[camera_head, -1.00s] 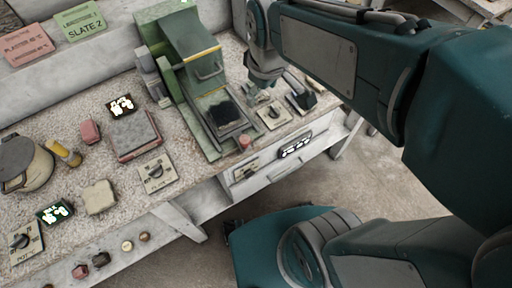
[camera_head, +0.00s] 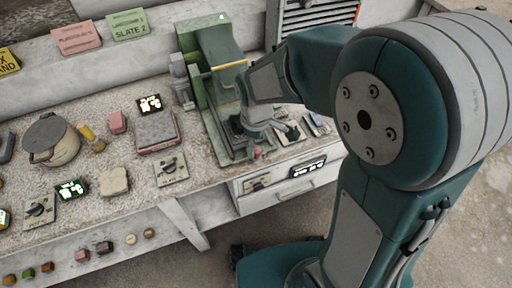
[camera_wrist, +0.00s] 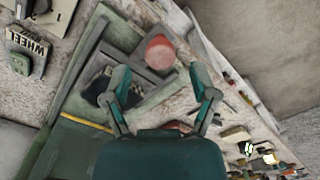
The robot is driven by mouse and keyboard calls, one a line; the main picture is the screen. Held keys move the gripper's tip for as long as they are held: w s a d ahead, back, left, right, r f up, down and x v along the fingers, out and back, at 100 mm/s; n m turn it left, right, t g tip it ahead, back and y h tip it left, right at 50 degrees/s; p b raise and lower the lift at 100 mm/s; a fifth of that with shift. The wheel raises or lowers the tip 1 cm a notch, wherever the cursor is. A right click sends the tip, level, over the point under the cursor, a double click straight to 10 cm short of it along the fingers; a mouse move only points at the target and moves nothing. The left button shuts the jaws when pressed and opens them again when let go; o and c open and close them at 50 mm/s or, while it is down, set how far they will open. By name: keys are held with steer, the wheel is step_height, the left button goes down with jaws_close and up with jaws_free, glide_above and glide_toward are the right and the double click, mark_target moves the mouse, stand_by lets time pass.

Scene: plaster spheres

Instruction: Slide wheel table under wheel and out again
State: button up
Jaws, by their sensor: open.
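The green wheel machine (camera_head: 214,45) stands at the back of the bench, with a hood. The wheel itself is not visible under the hood. The wheel table (camera_head: 222,135) is a low green slide in front of it, partly hidden by my arm. In the wrist view the table's bed (camera_wrist: 100,62) carries a dark plate (camera_wrist: 98,92). A round red knob (camera_wrist: 160,52) is at its front end; it also shows in the head view (camera_head: 257,152). My gripper (camera_wrist: 160,75) is open and empty above the table, its fingers on either side of the knob's line, apart from it.
A panel labelled WHEEL (camera_wrist: 25,45) lies beside the table. A grey slab (camera_head: 156,132), a control plate (camera_head: 171,168) and a lidded pot (camera_head: 50,140) stand to the left. The bench's front edge and a drawer (camera_head: 290,188) are just before the table.

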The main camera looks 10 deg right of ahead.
steer(key=shift+f, duration=1.4)
jaws_close()
steer(key=w, duration=0.2)
steer(key=w+a, duration=0.1)
steer(key=w, duration=0.2)
steer(key=w+a, duration=0.1)
steer(key=w, duration=0.1)
steer(key=shift+w+a, duration=0.1)
steer(key=shift+w, duration=0.3)
jaws_free()
